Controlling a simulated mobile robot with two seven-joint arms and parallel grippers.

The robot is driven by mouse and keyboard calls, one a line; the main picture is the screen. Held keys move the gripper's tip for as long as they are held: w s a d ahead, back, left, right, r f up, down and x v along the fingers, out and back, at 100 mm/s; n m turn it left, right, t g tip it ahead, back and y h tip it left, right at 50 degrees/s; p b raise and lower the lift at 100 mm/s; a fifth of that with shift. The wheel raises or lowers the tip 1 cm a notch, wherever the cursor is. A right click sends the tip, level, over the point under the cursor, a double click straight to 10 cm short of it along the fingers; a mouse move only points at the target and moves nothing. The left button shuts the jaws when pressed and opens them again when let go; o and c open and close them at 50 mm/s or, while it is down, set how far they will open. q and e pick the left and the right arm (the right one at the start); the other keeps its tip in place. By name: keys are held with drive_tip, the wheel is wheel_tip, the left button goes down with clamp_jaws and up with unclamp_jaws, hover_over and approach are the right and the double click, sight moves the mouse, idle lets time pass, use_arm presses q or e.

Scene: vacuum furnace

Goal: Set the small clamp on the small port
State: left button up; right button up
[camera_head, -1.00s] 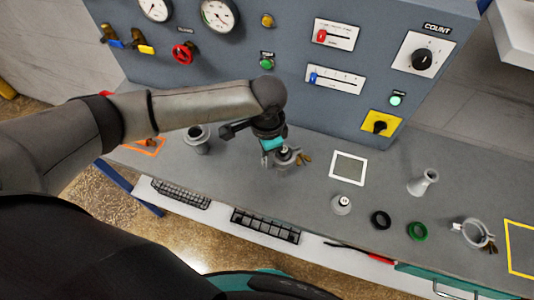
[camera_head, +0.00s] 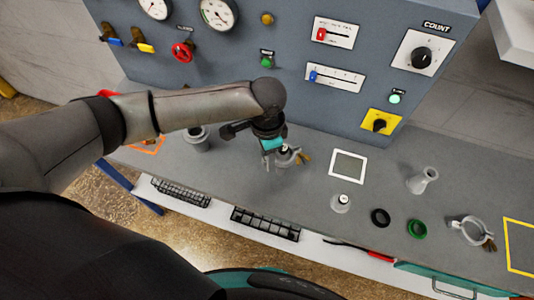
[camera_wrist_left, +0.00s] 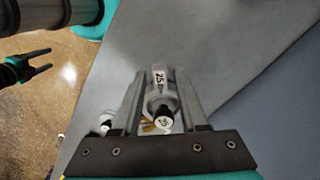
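My left gripper (camera_head: 276,150) points down over the bench. In the left wrist view its two fingers (camera_wrist_left: 164,80) sit on either side of the small grey clamp (camera_wrist_left: 160,78), labelled 25, and appear closed on it. A brass wing nut (camera_head: 305,158) sticks out from the clamp in the head view. A round black-and-white piece (camera_wrist_left: 165,118) marked 25 shows within or just below the clamp's ring. The small port is largely hidden by the gripper and clamp, and I cannot tell whether they touch. My right gripper (camera_wrist_left: 38,68) shows open and empty in the left wrist view.
A grey flanged port (camera_head: 198,137) stands left of my left gripper. To the right are a white-framed square (camera_head: 348,167), a small capped piece (camera_head: 341,203), black (camera_head: 381,217) and green (camera_head: 417,229) rings, a cone fitting (camera_head: 423,180) and a larger clamp (camera_head: 470,231). The control panel (camera_head: 290,85) rises behind.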

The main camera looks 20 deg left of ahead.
use_arm(q)
drive_tip(key=shift+o, duration=0.8)
wheel_tip(320, 180, up, 15)
drive_tip(key=p, duration=0.1)
drive_tip(key=shift+r, duration=0.15)
